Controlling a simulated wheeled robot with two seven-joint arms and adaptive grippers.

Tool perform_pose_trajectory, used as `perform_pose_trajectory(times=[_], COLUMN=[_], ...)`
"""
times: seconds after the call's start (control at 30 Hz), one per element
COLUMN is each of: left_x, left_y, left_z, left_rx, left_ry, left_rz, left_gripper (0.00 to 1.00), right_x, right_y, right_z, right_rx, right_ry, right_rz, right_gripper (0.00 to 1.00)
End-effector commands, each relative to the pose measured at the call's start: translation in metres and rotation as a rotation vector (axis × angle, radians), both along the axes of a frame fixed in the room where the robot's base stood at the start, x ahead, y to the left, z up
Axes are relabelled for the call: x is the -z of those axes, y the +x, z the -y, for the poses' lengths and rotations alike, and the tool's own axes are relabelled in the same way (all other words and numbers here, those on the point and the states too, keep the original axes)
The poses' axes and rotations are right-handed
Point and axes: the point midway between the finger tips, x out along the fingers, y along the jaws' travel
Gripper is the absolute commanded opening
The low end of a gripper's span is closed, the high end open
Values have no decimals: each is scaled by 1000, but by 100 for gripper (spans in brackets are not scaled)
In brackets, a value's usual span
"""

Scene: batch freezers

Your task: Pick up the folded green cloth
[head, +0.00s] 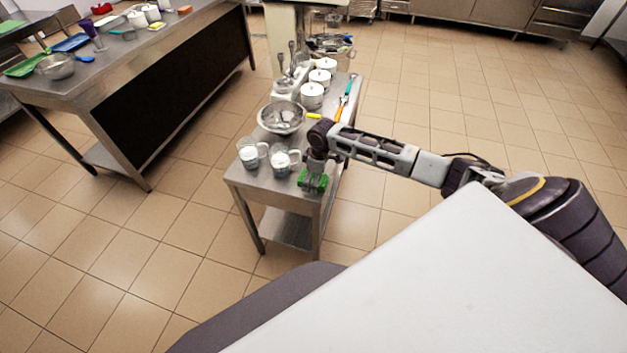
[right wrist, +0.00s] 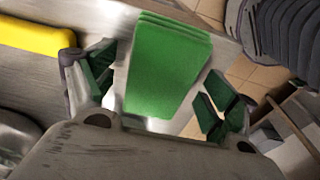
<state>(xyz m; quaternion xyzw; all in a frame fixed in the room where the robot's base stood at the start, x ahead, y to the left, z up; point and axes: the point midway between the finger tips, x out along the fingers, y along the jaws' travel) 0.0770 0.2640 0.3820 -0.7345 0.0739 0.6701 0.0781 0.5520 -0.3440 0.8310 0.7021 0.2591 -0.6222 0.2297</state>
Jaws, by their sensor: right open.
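The folded green cloth (right wrist: 166,65) lies on the steel table in the right wrist view, its layers stacked at the far end. In the head view, green (head: 313,183) shows at the table's near right corner, partly hidden by the gripper. My right gripper (right wrist: 156,95) is open, with its dark green finger pads apart on either side of the cloth in the picture. Nothing is held, and I cannot tell whether the pads touch the cloth. In the head view this gripper (head: 316,172) points down over that corner. My left gripper is not in view.
Two glass jugs (head: 281,160) stand just left of the gripper, with a steel bowl (head: 282,117) behind them. White lidded pots (head: 312,95) and a yellow-handled tool (head: 315,116) are farther back. A yellow object (right wrist: 35,36) lies left of the cloth. The table's right edge is close.

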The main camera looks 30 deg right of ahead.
Motion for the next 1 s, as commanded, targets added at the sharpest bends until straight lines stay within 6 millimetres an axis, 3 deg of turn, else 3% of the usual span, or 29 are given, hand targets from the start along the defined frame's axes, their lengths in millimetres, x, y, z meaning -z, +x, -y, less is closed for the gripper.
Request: perform_pose_trajectory(times=[0.4,0.8,1.0], left_x=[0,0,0], left_y=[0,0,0], left_z=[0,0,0], left_rx=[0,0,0], left_ry=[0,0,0], left_rz=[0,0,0], left_gripper=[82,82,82], right_x=[0,0,0], right_y=[0,0,0], right_z=[0,0,0], right_rx=[0,0,0], right_ry=[0,0,0], right_rz=[0,0,0], right_gripper=[86,36,33])
